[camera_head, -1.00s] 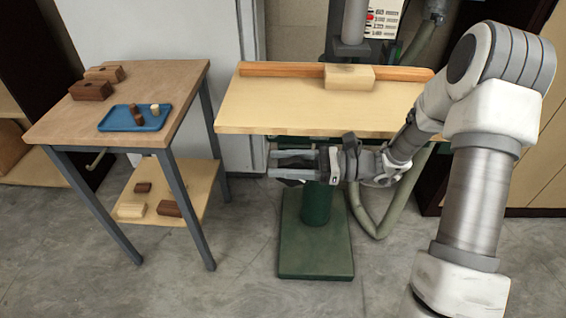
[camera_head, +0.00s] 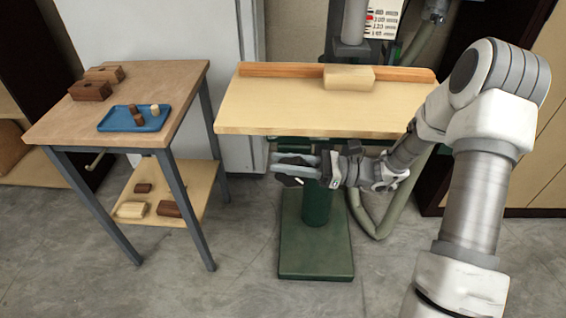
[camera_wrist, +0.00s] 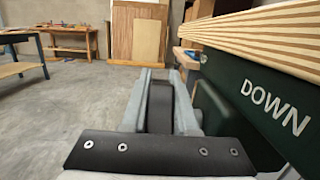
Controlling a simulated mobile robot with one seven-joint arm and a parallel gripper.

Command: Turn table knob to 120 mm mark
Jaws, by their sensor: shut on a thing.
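The drill press table carries a pale wooden board (camera_head: 280,118) with a raised fence at its back. My gripper (camera_head: 283,167) is below the board's front edge, in front of the green column, its fingers pointing left. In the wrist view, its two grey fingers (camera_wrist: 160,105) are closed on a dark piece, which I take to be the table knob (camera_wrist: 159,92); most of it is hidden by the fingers. A green panel (camera_wrist: 235,95) marked "DOWN" is close to the right of the fingers. No 120 mm mark can be read in either view.
A light wood block (camera_head: 349,78) rests against the fence. A white panel (camera_head: 383,18) with a red mark is behind, too small to read. A side table (camera_head: 60,128) at the left holds a blue tray (camera_head: 118,124) and blocks. The green base (camera_head: 316,262) stands on open floor.

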